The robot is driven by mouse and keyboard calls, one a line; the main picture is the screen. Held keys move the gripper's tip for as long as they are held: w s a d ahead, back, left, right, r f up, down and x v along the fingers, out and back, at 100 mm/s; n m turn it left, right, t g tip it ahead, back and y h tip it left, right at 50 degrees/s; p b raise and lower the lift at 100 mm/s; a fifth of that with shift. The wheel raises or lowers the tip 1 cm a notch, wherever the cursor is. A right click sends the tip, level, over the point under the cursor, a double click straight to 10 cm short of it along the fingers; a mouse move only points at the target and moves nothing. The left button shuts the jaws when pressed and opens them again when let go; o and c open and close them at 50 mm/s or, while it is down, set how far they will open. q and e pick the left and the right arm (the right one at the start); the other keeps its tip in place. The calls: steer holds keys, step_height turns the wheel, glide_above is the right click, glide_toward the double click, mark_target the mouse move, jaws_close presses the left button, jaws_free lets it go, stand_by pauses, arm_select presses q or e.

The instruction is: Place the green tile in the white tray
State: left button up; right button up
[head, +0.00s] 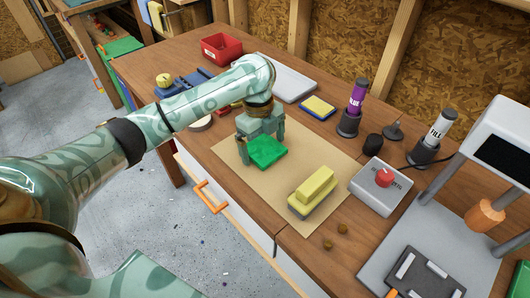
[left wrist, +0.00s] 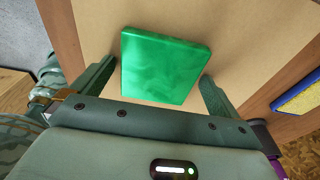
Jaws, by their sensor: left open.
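The green tile (head: 266,152) lies on the tan mat (head: 230,141) on the wooden bench. My left gripper (head: 262,142) is over it, pointing down and open. In the left wrist view the tile (left wrist: 165,66) sits between the two spread fingers of the left gripper (left wrist: 158,72), with a gap visible on each side. I cannot tell how high the fingertips are above the mat. The white tray (head: 292,82) lies flat at the back of the bench, partly hidden behind my left forearm and wrist. My right gripper is not in view.
A yellow-and-grey block (head: 313,191) lies on the mat's right part. A blue-and-yellow sponge (head: 317,106) lies right of the tray, with a purple bottle (head: 356,95) beyond it. A red bin (head: 222,48) stands at the back left. A red-button box (head: 381,187) stands right.

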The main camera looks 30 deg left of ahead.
arm_select(q)
steer(key=shift+r, duration=0.15)
steer(key=shift+c, duration=0.9)
steer(key=c, duration=0.9)
